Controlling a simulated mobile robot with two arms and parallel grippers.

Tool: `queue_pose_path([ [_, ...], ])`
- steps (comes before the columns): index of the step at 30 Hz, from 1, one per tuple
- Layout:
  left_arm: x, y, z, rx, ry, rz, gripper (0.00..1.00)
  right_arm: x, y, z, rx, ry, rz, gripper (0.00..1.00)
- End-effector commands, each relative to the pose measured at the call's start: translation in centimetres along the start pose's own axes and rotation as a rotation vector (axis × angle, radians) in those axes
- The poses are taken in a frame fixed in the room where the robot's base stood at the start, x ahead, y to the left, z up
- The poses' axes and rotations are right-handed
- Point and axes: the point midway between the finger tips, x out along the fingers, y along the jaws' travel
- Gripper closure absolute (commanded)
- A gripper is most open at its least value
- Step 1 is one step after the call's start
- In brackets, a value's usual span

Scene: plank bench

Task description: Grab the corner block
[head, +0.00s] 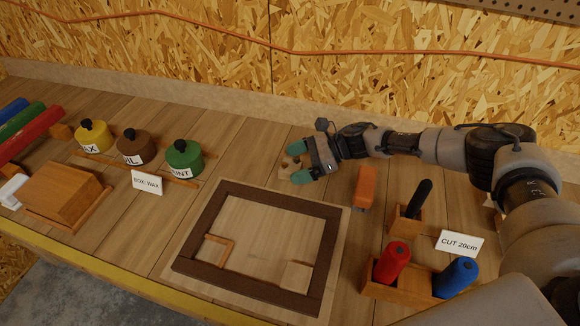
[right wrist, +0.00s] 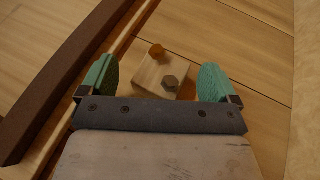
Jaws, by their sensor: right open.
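A small pale wooden block (right wrist: 149,84), which looks like the corner block, lies on the bench and carries an orange-brown knob and a grey hex bolt head. In the head view the block (head: 285,171) is partly hidden by my right gripper (head: 299,162). My right gripper is open, its green fingertips on either side of the block in the right wrist view (right wrist: 158,79). I see gaps between fingers and block there; their height over the bench is hard to tell. My left gripper is not in view.
A dark wooden frame (head: 327,240) on a pale board lies in front, with a pale square (head: 296,276) in one corner. An orange block (head: 365,188) stands right of the gripper. Yellow, brown and green pots (head: 184,160) stand left. Tool holders (head: 405,288) are at right.

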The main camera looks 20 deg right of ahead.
Motion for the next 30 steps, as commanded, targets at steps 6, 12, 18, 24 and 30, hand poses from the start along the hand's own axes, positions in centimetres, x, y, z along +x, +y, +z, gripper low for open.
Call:
queue_pose_path([
  [6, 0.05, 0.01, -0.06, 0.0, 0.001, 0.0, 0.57, -0.04, -0.01, -0.07, 0.0, 0.0, -0.001, 0.19],
  [12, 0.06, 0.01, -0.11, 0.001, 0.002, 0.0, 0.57, -0.06, -0.01, -0.05, 0.0, 0.0, 0.0, 0.5],
  [18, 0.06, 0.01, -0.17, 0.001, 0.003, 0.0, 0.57, -0.07, -0.01, -0.04, 0.0, 0.0, -0.001, 0.65],
  [24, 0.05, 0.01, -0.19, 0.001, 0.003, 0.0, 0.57, -0.08, -0.03, 0.0, 0.0, 0.0, -0.001, 0.65],
  [30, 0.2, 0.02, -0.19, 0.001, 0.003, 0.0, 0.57, -0.28, -0.05, 0.47, -0.003, -0.001, -0.001, 0.65],
])
